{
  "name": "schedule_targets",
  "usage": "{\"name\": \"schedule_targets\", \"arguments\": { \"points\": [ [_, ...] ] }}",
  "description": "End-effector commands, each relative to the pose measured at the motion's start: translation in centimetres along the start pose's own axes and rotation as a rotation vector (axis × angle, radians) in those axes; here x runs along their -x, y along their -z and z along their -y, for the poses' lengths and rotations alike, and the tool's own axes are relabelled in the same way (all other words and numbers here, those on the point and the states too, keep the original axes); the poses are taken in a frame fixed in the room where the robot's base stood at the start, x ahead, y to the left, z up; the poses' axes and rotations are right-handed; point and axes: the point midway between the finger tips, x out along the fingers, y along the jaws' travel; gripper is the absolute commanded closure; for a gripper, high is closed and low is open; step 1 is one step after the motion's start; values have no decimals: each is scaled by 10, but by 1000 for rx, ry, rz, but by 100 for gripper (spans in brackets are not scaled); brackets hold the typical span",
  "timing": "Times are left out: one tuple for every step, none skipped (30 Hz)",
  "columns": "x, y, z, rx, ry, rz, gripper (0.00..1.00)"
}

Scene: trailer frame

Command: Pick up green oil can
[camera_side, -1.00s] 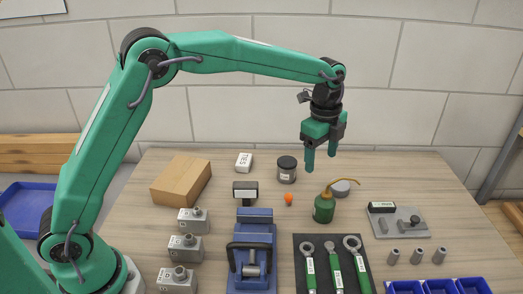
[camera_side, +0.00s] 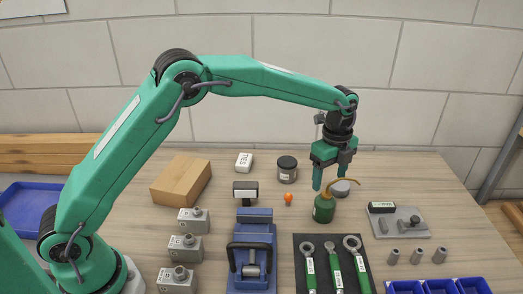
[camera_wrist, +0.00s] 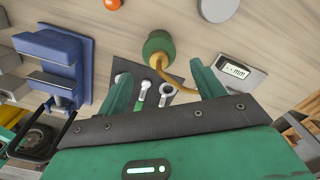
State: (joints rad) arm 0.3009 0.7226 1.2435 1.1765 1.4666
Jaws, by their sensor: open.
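The green oil can (camera_side: 324,210) stands upright on the wooden bench, right of centre in the side view, with a curved brass spout pointing right. In the wrist view the oil can (camera_wrist: 157,46) shows from above, ahead of the fingers, with its spout curving toward the space between them. My gripper (camera_side: 329,183) is open and empty, just above the can, its fingertips near the level of the spout. One finger overlaps the can's top in the side view; I cannot tell whether it touches. In the wrist view my gripper (camera_wrist: 163,90) has its fingers spread wide.
A mat with wrenches (camera_side: 333,262) lies in front. A blue vise (camera_side: 252,228) stands left, a grey plate with a gauge (camera_side: 400,221) right.

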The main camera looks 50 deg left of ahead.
Motion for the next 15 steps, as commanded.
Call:
{"name": "schedule_targets", "arguments": {
  "points": [
    [0, 0, 0, 0, 0, 0, 32],
    [0, 0, 0, 0, 0, 0, 32],
    [-1, 0, 0, 0, 0, 0, 32],
    [-2, 0, 0, 0, 0, 0, 32],
    [-3, 0, 0, 0, -1, 0, 32],
    [-5, 0, 0, 0, -1, 0, 32],
    [-7, 0, -1, 0, 0, 0, 32],
    [-10, 0, -1, 0, 0, 0, 32],
    [-14, 1, -1, 0, -1, 0, 32],
    [-17, 1, -2, 0, -1, 0, 32],
    [-21, 1, -2, 0, -1, 0, 32],
    [-26, 1, -2, 0, -2, 0, 32],
    [-29, 2, -3, 0, -2, 0, 32],
    [-33, 2, -3, 0, -2, 0, 32],
    [-38, 2, -3, 0, -1, 0, 32]
  ]
}}
